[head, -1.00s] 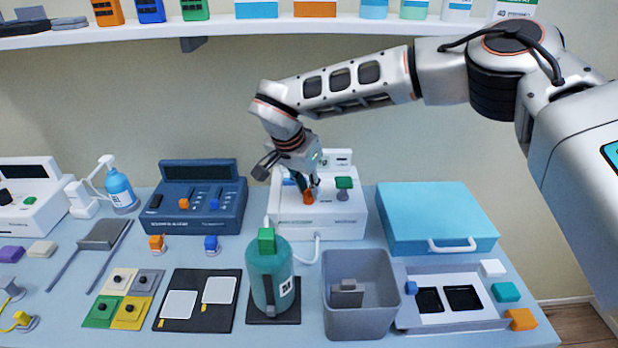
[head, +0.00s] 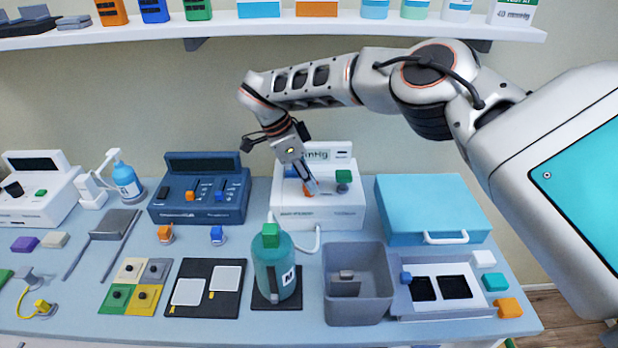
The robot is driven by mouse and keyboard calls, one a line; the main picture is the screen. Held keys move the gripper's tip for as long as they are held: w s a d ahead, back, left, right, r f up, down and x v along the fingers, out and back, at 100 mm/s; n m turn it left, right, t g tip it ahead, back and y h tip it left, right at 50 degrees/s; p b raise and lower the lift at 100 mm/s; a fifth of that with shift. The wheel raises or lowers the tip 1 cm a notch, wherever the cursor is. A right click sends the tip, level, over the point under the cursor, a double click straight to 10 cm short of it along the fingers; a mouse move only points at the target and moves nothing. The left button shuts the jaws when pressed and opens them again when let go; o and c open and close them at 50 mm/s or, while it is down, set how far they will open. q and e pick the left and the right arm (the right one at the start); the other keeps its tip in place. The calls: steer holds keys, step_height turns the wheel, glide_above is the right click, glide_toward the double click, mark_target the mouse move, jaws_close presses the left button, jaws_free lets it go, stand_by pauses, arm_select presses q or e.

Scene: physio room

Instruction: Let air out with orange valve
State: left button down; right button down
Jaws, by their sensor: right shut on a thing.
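A white machine (head: 300,214) stands at the back middle of the table. It has a green knob (head: 343,176) on its right side and an orange valve (head: 307,192) near its middle, mostly hidden behind my fingers. My right gripper (head: 311,186) reaches down over the machine's top and is shut on the orange valve. A white hose (head: 316,238) leads from the machine's front towards a teal bottle with a green top (head: 274,268). My left gripper is not in the head view.
A dark blue console (head: 200,196) stands left of the machine, and a light blue case (head: 425,205) stands to its right. A grey bin (head: 359,308) and a tray (head: 440,312) are in front. A shelf (head: 400,30) runs above my right arm.

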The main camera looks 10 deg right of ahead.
stand_by(0.4)
steer(key=c, duration=2.2)
jaws_free()
steer(key=shift+m, duration=0.3)
steer(key=v, duration=1.2)
steer(key=shift+f, duration=0.1)
